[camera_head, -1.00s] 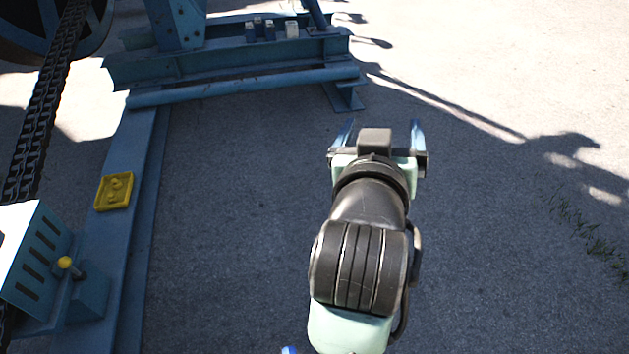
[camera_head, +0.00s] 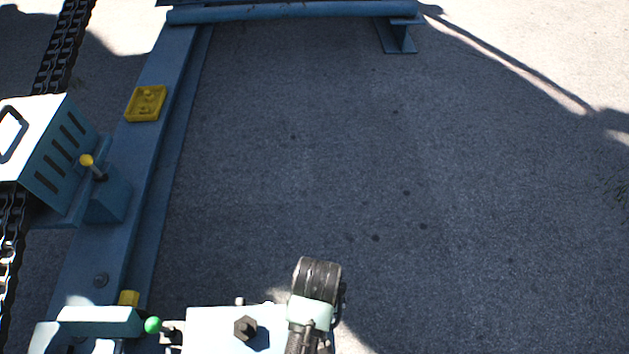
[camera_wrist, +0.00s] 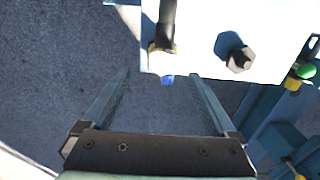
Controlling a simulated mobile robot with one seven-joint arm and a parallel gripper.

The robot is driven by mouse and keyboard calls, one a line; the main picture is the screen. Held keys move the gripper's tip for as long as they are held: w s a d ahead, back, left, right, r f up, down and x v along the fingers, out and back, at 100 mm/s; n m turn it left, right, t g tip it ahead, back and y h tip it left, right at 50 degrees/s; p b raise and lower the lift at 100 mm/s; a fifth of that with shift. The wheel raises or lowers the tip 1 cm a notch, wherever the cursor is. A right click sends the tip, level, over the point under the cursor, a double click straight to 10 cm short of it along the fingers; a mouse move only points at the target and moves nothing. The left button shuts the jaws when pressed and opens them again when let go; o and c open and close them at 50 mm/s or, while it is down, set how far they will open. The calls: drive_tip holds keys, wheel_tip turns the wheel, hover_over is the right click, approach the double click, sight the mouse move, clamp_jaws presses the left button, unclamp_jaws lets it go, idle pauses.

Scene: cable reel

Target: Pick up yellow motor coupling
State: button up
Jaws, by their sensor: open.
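I cannot tell for sure which yellow part is the motor coupling. In the wrist view a yellow piece (camera_wrist: 177,49) shows at the lower end of a dark upright cylinder (camera_wrist: 164,22), partly hidden, beside a white plate (camera_wrist: 205,58). My gripper (camera_wrist: 160,76) is open and empty, with its fingertips just short of the plate's edge and a small blue tip (camera_wrist: 167,80) between them. In the head view a yellow block (camera_head: 129,298) sits near the bottom left on the blue frame.
A yellow tray (camera_head: 146,103) with small parts lies on the blue beam (camera_head: 160,160). A yellow-knobbed lever (camera_head: 87,160) and slotted white box (camera_head: 50,150) stand left. A green knob (camera_head: 152,325) and hex bolt (camera_head: 246,328) are low. Open pavement lies right.

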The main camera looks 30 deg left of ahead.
drive_tip(key=f, duration=0.2)
drive_tip(key=f+b, duration=0.1)
drive_tip(key=f, duration=0.1)
drive_tip(key=f+b, duration=0.1)
drive_tip(key=f, duration=0.1)
drive_tip(key=shift+s+f, duration=0.3)
drive_tip(key=shift+f, duration=0.05)
drive_tip(key=shift+r, duration=0.1)
clamp_jaws()
